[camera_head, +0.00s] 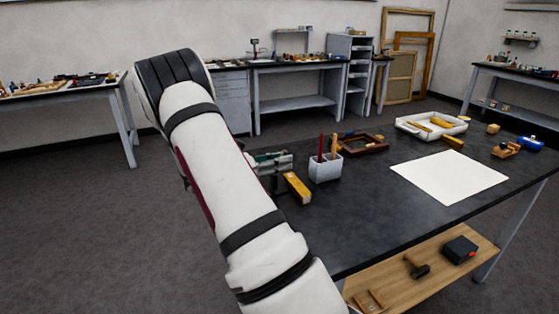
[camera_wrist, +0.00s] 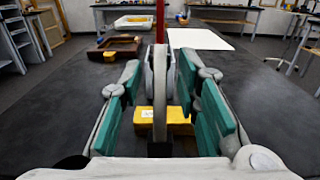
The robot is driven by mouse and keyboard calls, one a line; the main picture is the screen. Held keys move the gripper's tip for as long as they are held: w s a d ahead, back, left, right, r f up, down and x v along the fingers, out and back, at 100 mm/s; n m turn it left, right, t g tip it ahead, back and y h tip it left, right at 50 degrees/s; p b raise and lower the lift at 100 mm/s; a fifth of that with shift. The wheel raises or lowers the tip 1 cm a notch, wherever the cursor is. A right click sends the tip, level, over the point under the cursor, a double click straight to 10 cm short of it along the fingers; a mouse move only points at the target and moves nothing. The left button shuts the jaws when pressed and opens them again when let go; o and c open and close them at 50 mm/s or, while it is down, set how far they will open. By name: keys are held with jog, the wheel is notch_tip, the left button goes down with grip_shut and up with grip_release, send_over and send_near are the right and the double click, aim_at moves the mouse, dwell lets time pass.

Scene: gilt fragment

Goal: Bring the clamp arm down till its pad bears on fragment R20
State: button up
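A gold bar-shaped piece, which I take for fragment R20 (camera_head: 298,188), lies near the left end of the dark table. It also shows in the wrist view (camera_wrist: 178,121), partly behind a grey upright bar. That bar, apparently the clamp arm (camera_wrist: 160,100), stands upright with a dark lower part. My gripper (camera_wrist: 165,88) is open, its green-padded fingers on either side of the bar, with gaps visible. In the head view my gripper (camera_head: 271,163) is partly hidden by my arm. The clamp's pad cannot be made out, nor any contact with the fragment.
A pale holder (camera_head: 325,168) with red and yellow handles stands just beyond the fragment. A brown frame (camera_head: 362,144), a white tray (camera_head: 410,129) with gold pieces and a white sheet (camera_head: 450,177) lie farther along the table. Bare dark tabletop (camera_head: 375,220) lies nearer.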

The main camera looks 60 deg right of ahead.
grip_shut()
